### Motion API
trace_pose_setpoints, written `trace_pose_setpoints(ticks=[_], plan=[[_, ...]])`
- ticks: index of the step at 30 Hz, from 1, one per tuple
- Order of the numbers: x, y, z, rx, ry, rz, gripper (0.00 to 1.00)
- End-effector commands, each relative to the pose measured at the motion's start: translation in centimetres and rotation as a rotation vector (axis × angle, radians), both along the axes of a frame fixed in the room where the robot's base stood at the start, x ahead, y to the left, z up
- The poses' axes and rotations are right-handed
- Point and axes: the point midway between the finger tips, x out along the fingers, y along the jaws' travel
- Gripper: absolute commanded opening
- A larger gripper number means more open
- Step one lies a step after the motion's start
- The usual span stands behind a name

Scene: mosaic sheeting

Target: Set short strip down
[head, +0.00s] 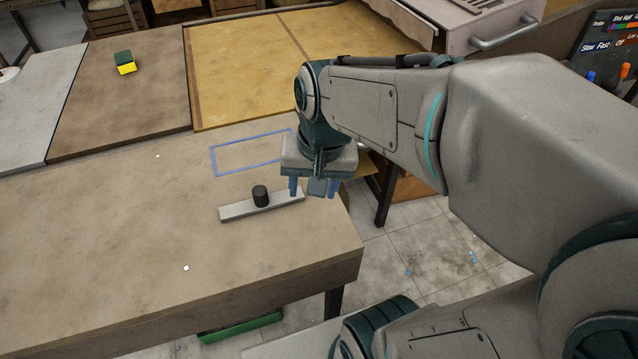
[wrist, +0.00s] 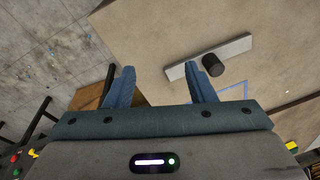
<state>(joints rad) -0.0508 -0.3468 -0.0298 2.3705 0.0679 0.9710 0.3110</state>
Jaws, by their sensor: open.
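The short strip (head: 236,210) is a flat pale grey bar with a black cylindrical knob (head: 260,196) standing near its middle. It lies on the brown table, below the blue taped outline (head: 213,163) and apart from it. My gripper (head: 312,190) is open and empty, above the table's right edge by the strip's right end. In the wrist view the strip (wrist: 236,47) lies beyond the right finger, which covers a little of it. The knob (wrist: 213,65) is right of that finger, not between the fingers (wrist: 160,72).
A yellow sheet panel (head: 235,75) and a brown board (head: 120,100) lie at the back. A green and yellow block (head: 125,64) sits on the board. The tabletop (head: 110,240) left of the strip is mostly clear, with small white specks. Tiled floor (head: 430,240) lies to the right.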

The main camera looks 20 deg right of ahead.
Motion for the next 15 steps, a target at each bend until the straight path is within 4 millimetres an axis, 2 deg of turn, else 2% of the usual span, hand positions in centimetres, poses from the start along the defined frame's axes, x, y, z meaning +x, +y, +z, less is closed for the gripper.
trace_pose_setpoints(ticks=[3, 6, 15], plan=[[-2.1, -0.9, -0.7, -0.068, -0.051, 0.175, 0.5], [-3.0, -1.3, -1.1, -0.104, -0.072, 0.264, 0.5], [-3.3, -1.5, -1.3, -0.121, -0.08, 0.308, 0.5]])
